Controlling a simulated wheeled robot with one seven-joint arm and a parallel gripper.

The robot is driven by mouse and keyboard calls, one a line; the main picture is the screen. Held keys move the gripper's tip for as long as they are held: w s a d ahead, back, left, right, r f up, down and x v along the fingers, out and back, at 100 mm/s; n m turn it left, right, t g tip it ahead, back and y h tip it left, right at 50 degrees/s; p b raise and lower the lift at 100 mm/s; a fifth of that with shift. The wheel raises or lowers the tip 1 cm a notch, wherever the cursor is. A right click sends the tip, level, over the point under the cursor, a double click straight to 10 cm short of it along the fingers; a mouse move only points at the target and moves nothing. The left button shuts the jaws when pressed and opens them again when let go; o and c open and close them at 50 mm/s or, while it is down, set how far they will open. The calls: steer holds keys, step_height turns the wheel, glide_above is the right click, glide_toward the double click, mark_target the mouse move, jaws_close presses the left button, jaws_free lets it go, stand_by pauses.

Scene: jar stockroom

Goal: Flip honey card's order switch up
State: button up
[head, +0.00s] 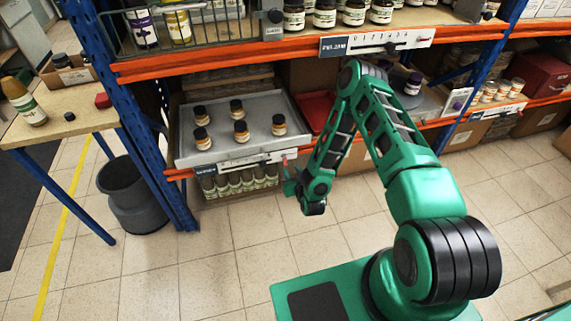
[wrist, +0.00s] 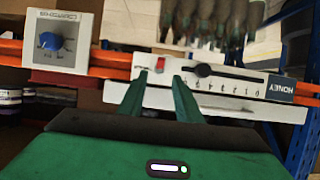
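The honey card (wrist: 240,85) is a white strip on the orange shelf beam, upside down in the wrist view. It carries a numbered scale, a dark slider knob (wrist: 199,70) and a small red order switch (wrist: 160,64) at one end. I cannot tell which way the switch is set. In the head view the card (head: 206,171) runs along the shelf edge below the grey tray. My gripper (wrist: 158,80) is open and empty, its two green fingertips apart in front of the switch end of the card. In the head view my gripper (head: 289,184) is beside the card's right end.
A grey tray (head: 262,108) with several small jars stands above the card. Another card (head: 365,43) is on the upper beam. A small white panel with a blue knob (wrist: 54,42) is beside the honey card. A grey bin (head: 135,200) stands left; floor in front is clear.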

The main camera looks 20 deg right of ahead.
mark_target(285, 161)
steer(key=x, duration=0.9)
jaws_close()
